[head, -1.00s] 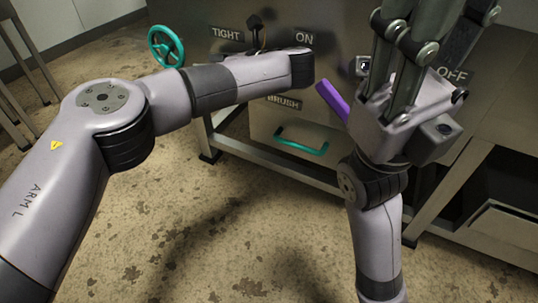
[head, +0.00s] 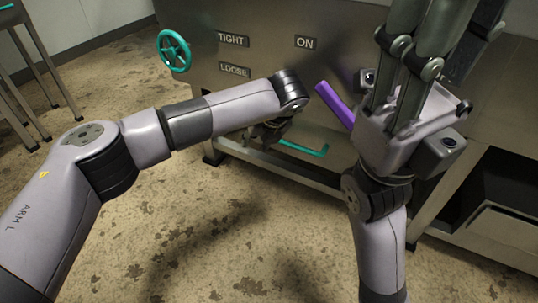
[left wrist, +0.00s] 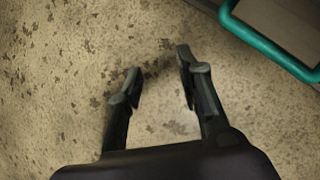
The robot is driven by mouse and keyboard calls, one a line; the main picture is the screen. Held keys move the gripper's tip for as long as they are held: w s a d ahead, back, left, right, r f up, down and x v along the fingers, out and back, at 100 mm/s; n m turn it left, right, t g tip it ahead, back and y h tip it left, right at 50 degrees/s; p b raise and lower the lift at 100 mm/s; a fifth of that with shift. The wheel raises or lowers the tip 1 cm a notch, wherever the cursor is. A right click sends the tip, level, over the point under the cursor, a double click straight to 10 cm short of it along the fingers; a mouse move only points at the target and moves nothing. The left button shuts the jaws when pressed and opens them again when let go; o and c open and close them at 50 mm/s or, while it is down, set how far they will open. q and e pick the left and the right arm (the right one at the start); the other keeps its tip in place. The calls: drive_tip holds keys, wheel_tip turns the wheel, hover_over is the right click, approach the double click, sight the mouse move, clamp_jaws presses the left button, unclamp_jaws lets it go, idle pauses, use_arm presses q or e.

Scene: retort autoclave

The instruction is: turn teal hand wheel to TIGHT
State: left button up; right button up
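The teal hand wheel (head: 174,50) is at the left end of the metal front in the head view. The signs TIGHT (head: 233,40) and LOOSE (head: 234,72) are to its right. My left gripper (head: 262,136) hangs low, partly hidden by its own wrist, in front of the cabinet's lower edge and well apart from the wheel. The left wrist view shows its two fingers (left wrist: 159,74) spread with only floor between them. My right gripper (head: 430,45) is large at the upper right, with its fingertips outside the picture.
A teal bar handle (head: 303,150) is just right of my left gripper, and shows in the left wrist view (left wrist: 265,45). A purple bar (head: 335,104) sticks out beside my right gripper. An ON sign (head: 306,42) is above. A stool (head: 38,75) stands far left; floor before the wheel is clear.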

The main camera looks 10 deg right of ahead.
use_arm(q)
drive_tip(key=shift+s+d+f+m+g+h, duration=0.15)
drive_tip(key=shift+s+d+f+g+h, duration=0.1)
drive_tip(key=shift+s+d+h, duration=0.25)
drive_tip(key=shift+s+d+f+m+g+h, duration=0.2)
drive_tip(key=shift+s+d, duration=0.15)
drive_tip(key=shift+s, duration=0.4)
drive_tip(key=shift+s+d+f+m+g+h, duration=0.15)
drive_tip(key=shift+s+d+f+h, duration=0.15)
drive_tip(key=shift+s+d, duration=0.25)
drive_tip(key=shift+s+a, duration=0.1)
